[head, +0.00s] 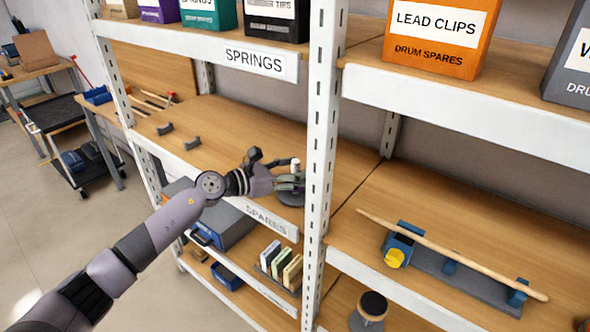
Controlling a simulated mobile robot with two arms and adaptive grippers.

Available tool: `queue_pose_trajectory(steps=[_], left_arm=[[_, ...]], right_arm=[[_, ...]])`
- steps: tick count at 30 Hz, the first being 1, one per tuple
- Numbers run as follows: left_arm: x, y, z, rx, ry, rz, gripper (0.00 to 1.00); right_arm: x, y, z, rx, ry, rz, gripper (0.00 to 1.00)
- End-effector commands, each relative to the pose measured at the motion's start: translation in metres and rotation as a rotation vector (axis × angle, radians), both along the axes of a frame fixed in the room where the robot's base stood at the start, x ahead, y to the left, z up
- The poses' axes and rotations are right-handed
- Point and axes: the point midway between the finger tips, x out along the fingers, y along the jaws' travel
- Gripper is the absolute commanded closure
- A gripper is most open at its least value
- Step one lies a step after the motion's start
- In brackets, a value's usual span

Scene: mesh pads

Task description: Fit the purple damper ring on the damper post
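My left gripper (284,172) reaches over the middle shelf board from the left, close to the upright between the two bays. Its fingers are beside a short post with a pale top (295,165), which could be the damper post. A dark round base (290,199) shows under the fingers at the shelf's front edge. The fingers overlap the post, so I cannot tell whether they touch it or hold anything. I cannot make out a purple ring; it may be hidden by the gripper. My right gripper is not in view.
A white upright (323,120) stands just right of the gripper. A wooden stick rests on a grey-blue fixture (450,268) in the right bay. Labelled boxes, one orange (437,58), fill the upper shelf.

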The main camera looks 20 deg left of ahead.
Motion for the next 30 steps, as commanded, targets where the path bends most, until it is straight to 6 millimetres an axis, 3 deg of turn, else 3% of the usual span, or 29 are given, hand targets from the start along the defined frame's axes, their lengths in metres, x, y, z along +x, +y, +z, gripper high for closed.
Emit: queue_pose_trajectory(steps=[3,16,30], left_arm=[[0.0,0.0,0.0,0.0,0.0,0.0,0.32],[-0.007,0.007,0.0,0.002,0.001,0.001,0.31],[-0.076,0.065,0.013,0.001,0.004,0.001,0.31]], right_arm=[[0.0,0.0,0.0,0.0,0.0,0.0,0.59],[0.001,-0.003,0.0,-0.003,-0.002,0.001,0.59],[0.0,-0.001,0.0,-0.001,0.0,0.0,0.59]])
